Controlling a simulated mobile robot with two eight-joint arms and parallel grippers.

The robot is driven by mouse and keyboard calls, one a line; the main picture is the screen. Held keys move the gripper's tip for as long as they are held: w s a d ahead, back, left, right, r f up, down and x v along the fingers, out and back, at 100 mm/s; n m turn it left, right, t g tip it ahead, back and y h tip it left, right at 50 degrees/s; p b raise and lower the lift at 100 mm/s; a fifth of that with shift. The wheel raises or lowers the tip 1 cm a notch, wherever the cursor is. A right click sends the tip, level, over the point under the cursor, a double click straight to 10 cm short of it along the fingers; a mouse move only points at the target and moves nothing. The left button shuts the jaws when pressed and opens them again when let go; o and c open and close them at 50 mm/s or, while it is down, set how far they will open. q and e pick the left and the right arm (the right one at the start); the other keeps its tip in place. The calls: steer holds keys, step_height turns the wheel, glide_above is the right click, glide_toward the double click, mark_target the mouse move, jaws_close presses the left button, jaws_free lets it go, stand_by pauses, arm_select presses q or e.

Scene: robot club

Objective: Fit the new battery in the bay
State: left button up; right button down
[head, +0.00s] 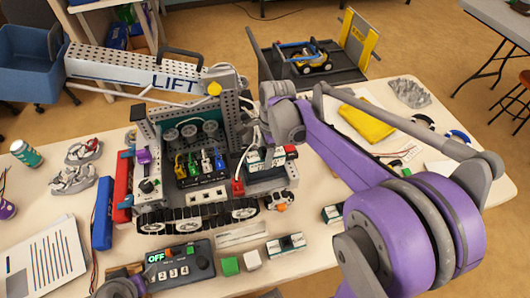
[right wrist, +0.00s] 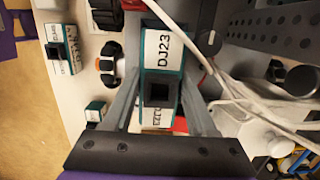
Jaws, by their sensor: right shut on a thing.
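My right gripper (right wrist: 160,110) is shut on a teal-and-white battery (right wrist: 165,50) marked DJ23, which has a dark square socket facing the wrist camera. In the head view the battery (head: 266,160) is over the right end of the tracked robot (head: 200,212), below my purple right arm. The gripper's fingers are mostly hidden there. I cannot tell whether the battery is inside the bay or just above it; the bay is hidden. White cables pass close beside the battery in the right wrist view.
Similar teal-and-white packs (head: 285,244) (head: 332,213) lie on the table. A control box (head: 172,268) reading OFF is at the front. A long blue pack (head: 102,213) is left of the robot. The perforated LIFT boom (head: 130,70) extends back left. A yellow cloth (head: 367,122) lies at right.

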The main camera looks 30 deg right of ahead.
step_height(320, 180, down, 2)
steer(key=shift+f+b, duration=0.1)
steer(key=shift+b, duration=0.45)
steer(key=shift+w, duration=0.1)
steer(key=shift+f+b, duration=0.9)
steer(key=shift+f, duration=0.25)
stand_by(1.8)
steer(key=shift+s+a+f+b, duration=0.1)
steer(key=shift+s+f+b, duration=0.1)
steer(key=shift+f+b, duration=0.15)
stand_by(0.7)
steer(key=shift+c, duration=0.6)
jaws_free()
steer(key=shift+w+r+p, duration=0.15)
steer(key=shift+r+p, duration=0.5)
steer(key=shift+r, duration=0.05)
steer(key=shift+r+p, duration=1.6)
steer(key=shift+r, duration=1.25)
